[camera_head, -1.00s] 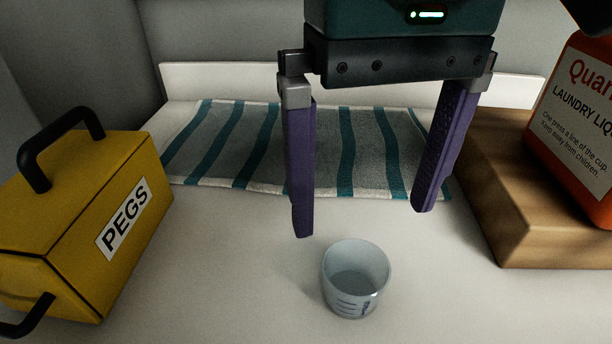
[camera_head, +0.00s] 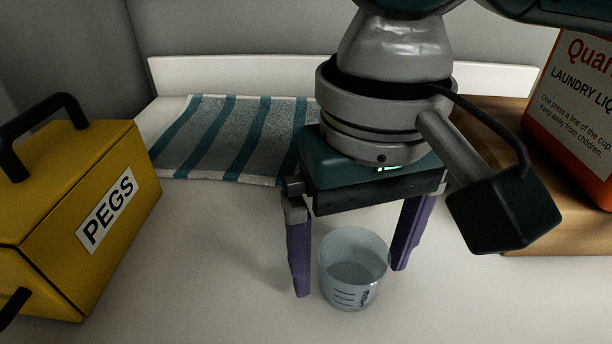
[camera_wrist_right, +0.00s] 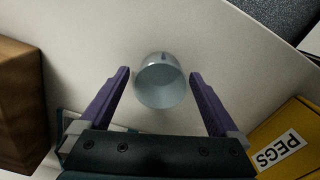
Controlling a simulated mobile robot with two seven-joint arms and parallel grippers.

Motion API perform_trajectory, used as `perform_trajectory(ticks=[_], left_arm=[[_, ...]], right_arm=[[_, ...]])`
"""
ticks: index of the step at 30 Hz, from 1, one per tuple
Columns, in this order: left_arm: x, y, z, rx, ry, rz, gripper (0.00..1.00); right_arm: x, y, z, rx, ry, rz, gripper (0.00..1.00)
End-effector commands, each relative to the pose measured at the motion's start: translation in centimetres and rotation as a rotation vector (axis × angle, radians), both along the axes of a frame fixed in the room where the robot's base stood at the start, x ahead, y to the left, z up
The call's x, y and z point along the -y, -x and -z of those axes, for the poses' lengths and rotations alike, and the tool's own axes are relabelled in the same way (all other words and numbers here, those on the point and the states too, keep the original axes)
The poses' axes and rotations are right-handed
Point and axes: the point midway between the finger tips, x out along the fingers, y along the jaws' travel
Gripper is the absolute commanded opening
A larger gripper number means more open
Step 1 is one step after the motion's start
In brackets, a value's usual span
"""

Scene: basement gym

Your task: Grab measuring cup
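The measuring cup (camera_head: 352,270) is a small translucent grey-blue cup with dark markings, standing upright on the white surface. My right gripper (camera_head: 350,278) is open, with one purple finger on each side of the cup in the head view. In the right wrist view the cup (camera_wrist_right: 161,82) sits between and slightly beyond the fingertips of the gripper (camera_wrist_right: 160,74), with a gap on each side. I cannot see either finger touching it. My left gripper is not in view.
A yellow PEGS box (camera_head: 75,220) with black handles stands at left. A striped towel (camera_head: 225,135) lies behind. At right a wooden block (camera_head: 560,238) bears an orange laundry liquid bottle (camera_head: 590,105). The white surface (camera_head: 220,270) between box and cup is clear.

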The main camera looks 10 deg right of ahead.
Motion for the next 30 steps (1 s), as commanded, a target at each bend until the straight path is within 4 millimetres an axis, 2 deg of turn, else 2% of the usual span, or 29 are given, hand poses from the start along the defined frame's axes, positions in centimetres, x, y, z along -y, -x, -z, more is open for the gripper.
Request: perform_trajectory(ticks=[2, 21, 30], left_arm=[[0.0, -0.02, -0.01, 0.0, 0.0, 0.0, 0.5], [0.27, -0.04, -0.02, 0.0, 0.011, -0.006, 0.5], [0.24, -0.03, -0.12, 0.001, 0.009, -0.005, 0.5]], right_arm=[[-0.02, 0.0, -0.02, 0.0, 0.0, 0.0, 0.86], [-0.02, -0.01, -0.05, 0.0, 0.0, 0.0, 0.15], [-0.04, -0.03, -0.36, 0.001, -0.001, -0.001, 0.15]])
